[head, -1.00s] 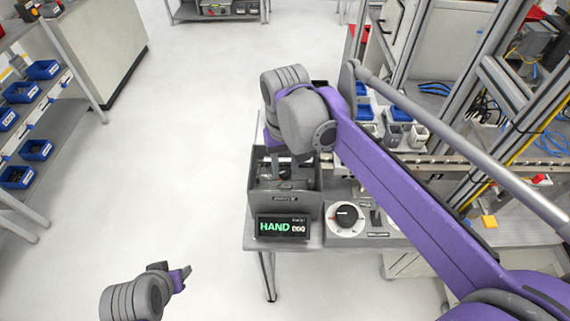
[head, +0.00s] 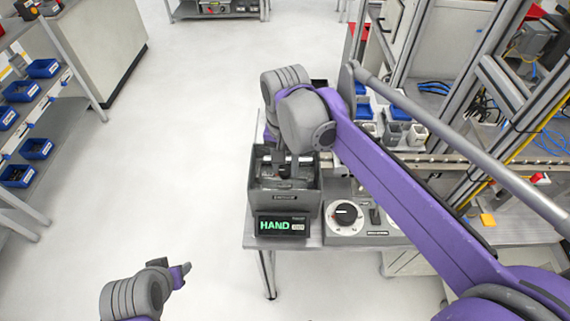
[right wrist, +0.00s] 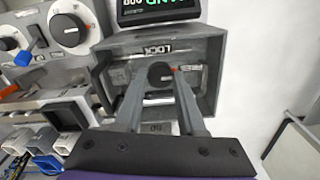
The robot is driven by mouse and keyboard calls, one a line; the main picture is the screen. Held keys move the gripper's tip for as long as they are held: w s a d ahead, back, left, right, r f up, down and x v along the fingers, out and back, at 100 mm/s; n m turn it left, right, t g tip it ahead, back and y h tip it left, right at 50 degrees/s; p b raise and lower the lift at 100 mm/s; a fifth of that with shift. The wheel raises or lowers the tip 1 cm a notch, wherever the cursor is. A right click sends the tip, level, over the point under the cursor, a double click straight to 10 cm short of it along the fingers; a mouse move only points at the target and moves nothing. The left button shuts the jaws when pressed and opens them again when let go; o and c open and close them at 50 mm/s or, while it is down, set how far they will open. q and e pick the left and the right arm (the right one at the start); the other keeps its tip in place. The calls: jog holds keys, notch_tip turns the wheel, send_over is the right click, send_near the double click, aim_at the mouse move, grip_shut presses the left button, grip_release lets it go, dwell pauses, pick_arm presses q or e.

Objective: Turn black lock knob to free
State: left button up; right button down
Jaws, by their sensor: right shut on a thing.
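The black lock knob (right wrist: 160,74) sits inside an open-topped grey box, under an upside-down LOCK label. An orange mark shows at its right side in the right wrist view. My right gripper (right wrist: 158,76) reaches into the box with one finger on each side of the knob and is shut on it. In the head view my right gripper (head: 291,164) is down in the grey box (head: 285,198), and the knob is mostly hidden there. My left gripper (head: 182,273) is low at the left, over the floor and away from the bench; its jaw gap is not clear.
A black display (head: 282,226) reading HAND in green stands at the box's front. A white dial with a black knob (head: 346,214) and a small lever (head: 374,214) sit to the right. Box walls surround my right fingers. Floor to the left is clear.

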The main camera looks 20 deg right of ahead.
aim_at(285, 170)
jog(key=c, duration=0.5)
grip_release()
pick_arm(q)
jog(key=shift+w+r+p, duration=0.15)
jog(key=shift+r+p, duration=0.2)
jog(key=shift+r, duration=0.15)
pick_arm(e)
notch_tip(285, 170, up, 11)
jog(key=shift+s+f, duration=0.1)
jog(key=shift+f, duration=0.05)
